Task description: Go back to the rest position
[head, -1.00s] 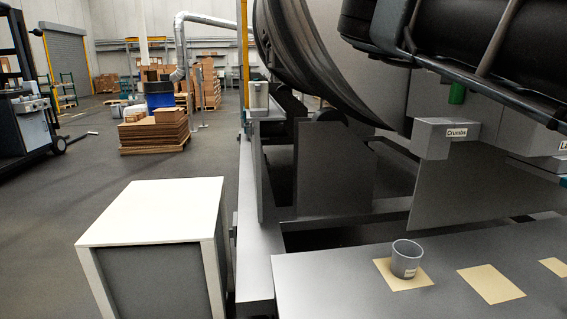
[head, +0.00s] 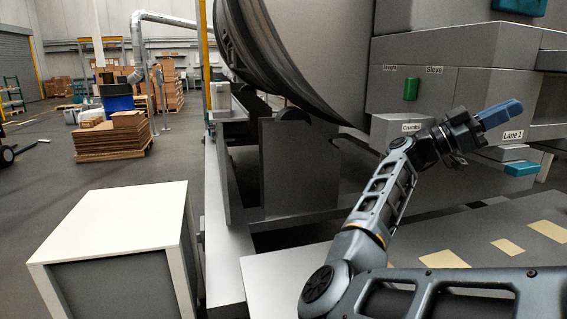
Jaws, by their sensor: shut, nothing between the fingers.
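My gripper (head: 499,114) is at the upper right, at the end of my raised arm. Its blue fingers are closed together with nothing between them. They point right and slightly up, in front of the grey machine housing (head: 480,75) and above the "Lane 1" label (head: 513,135) in the picture. I cannot tell how far the fingers are from the housing. The grey cup is not visible now.
A grey bench (head: 285,270) with several tan mats (head: 507,246) lies below and behind my arm. The large drum (head: 325,60) stands behind. A white-topped cabinet (head: 115,222) is at left. Open floor (head: 60,185) and pallets of boxes (head: 112,138) lie beyond.

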